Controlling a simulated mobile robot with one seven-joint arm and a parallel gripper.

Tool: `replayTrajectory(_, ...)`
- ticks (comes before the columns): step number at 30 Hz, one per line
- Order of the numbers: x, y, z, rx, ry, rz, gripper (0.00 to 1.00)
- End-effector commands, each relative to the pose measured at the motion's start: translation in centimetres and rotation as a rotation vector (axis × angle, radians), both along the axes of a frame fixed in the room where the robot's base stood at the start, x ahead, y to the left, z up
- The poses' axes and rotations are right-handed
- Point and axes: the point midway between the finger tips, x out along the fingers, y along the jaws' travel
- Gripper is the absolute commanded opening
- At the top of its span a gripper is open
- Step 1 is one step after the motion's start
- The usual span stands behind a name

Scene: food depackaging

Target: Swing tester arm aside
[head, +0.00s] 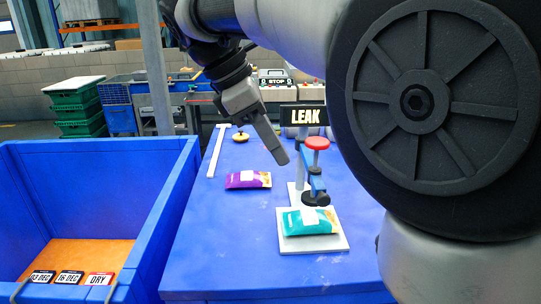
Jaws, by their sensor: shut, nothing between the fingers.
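The tester arm (314,182) is a blue bar with a red round knob (318,143) on top, on a grey post. It reaches over a teal packet (309,221) that lies on the tester's pale base plate (335,244). A dark sign reading LEAK (303,115) stands behind it. My gripper (284,160) is shut and empty, pointing down and right, close to the left of the tester arm and knob. Whether it touches the tester cannot be told from this view. My arm's large dark joint covers the area to the right of the tester.
A purple packet (248,180) lies on the blue table (205,250) left of the tester. A white T-shaped bar (213,155) and a yellow-brown knobbed item (240,137) lie further back. A deep blue bin (90,150) with date labels stands left. The table's front left is clear.

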Motion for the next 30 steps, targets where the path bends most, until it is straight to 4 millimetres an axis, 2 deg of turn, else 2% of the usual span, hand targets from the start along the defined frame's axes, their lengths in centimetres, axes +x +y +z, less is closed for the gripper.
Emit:
replayTrajectory(2, 0.6, 1.2, -0.6, -0.038, 0.034, 0.054, 0.00)
replayTrajectory(6, 0.9, 1.9, -0.6, -0.072, 0.065, 0.097, 0.00)
replayTrajectory(19, 1.0, 1.6, -1.0, -0.073, 0.068, 0.100, 0.00)
replayTrajectory(23, 1.1, 0.8, -2.5, -0.074, 0.069, 0.098, 0.00)
replayTrajectory(30, 1.5, -1.9, -6.9, -0.073, 0.069, 0.098, 0.00)
